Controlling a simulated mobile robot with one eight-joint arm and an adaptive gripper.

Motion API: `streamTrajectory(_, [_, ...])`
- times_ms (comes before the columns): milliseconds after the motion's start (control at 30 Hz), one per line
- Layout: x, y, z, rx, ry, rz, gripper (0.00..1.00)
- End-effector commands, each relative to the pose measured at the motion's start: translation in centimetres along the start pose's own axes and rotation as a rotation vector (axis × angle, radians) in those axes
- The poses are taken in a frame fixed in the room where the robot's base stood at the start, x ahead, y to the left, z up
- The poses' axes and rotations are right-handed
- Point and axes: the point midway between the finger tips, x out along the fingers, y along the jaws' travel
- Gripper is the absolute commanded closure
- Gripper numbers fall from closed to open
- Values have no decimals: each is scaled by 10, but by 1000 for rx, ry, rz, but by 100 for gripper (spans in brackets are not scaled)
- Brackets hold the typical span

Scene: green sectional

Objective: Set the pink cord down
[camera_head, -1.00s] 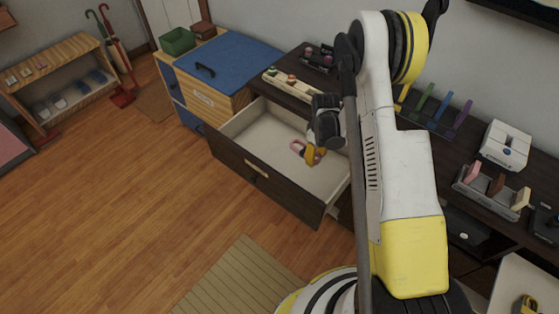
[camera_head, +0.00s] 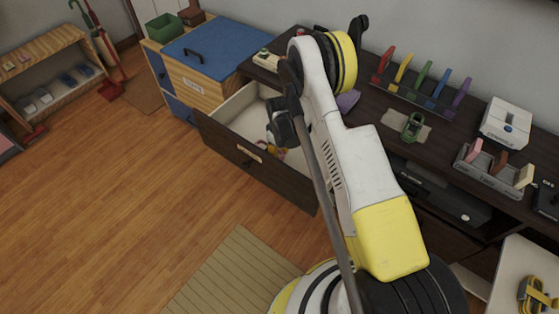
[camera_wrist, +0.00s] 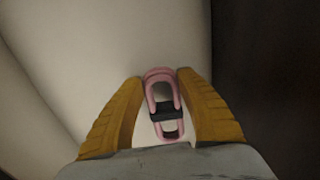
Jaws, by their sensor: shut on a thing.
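The pink cord (camera_wrist: 161,88) is a looped bundle with a black band round its middle. In the wrist view it sits between the two yellow fingers of my gripper (camera_wrist: 162,108), which is shut on it. In the head view my gripper (camera_head: 275,149) is at the open drawer, close behind its dark front panel (camera_head: 250,165). Only a little of the cord shows there. The drawer's pale inside (camera_wrist: 100,40) fills much of the wrist view. I cannot tell whether the cord touches the drawer floor. My arm hides the drawer's right part.
A dark cabinet top (camera_head: 385,120) holds a rack of coloured pieces (camera_head: 425,85), a green item (camera_head: 413,127), a white box (camera_head: 506,122) and a grey organiser (camera_head: 490,172). A blue-lidded wooden chest (camera_head: 210,55) stands left of the drawer. The wooden floor in front is largely clear.

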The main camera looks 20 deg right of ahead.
Motion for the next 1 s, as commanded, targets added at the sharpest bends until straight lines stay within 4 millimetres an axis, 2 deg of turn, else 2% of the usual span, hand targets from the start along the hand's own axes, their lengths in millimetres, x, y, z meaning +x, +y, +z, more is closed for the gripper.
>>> streamTrajectory(33, [13, 0, 0, 0, 0, 0, 88])
streamTrajectory(133, [28, 0, 0, 0, 0, 0, 88])
streamTrajectory(500, [31, 0, 0, 0, 0, 0, 88])
streamTrajectory(533, [31, 0, 0, 0, 0, 0, 54])
streamTrajectory(600, [31, 0, 0, 0, 0, 0, 37])
streamTrajectory(867, [31, 0, 0, 0, 0, 0, 37])
streamTrajectory(1000, [22, 0, 0, 0, 0, 0, 37])
